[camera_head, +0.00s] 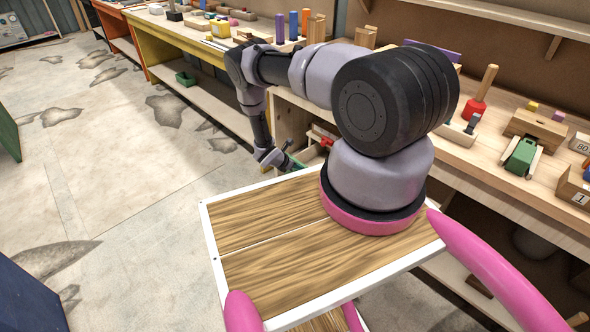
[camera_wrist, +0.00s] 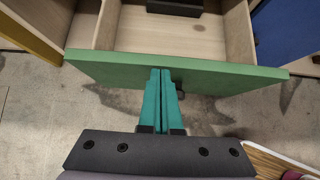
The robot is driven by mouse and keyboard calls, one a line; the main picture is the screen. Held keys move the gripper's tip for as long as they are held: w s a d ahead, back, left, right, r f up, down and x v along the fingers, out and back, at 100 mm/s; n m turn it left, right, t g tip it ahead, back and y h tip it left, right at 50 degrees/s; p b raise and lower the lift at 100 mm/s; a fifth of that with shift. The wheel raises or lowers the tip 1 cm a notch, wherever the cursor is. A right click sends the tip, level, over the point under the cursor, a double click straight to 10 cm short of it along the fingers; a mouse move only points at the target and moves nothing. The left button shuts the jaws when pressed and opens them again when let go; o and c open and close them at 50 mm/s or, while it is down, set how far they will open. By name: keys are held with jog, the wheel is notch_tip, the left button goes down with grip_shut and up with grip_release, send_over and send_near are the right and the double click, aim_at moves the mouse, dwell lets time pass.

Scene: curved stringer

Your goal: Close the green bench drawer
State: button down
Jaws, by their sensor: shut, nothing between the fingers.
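The green drawer front (camera_wrist: 230,78) spans the wrist view. The drawer is pulled open, and its pale wooden inside (camera_wrist: 200,38) shows beyond the front, with a dark object (camera_wrist: 175,8) at the far end. My gripper (camera_wrist: 165,72) has its two teal fingers shut together with nothing between them. Their tips overlap the middle of the green front in the picture; I cannot tell whether they touch it. In the head view my arm reaches down to the bench front, and the drawer there is mostly hidden behind my arm.
A yellow-fronted bench (camera_head: 170,55) stands farther back. In the wrist view a blue panel (camera_wrist: 285,35) is at right. Stained concrete floor (camera_head: 110,150) lies clear at left.

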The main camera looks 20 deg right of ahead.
jog(key=w+d, duration=0.2)
jog(key=d, duration=0.4)
jog(key=w+d, duration=0.2)
jog(key=d, duration=0.4)
jog(key=shift+w+d, duration=0.25)
jog(key=shift+d, duration=0.05)
jog(key=shift+a, duration=0.1)
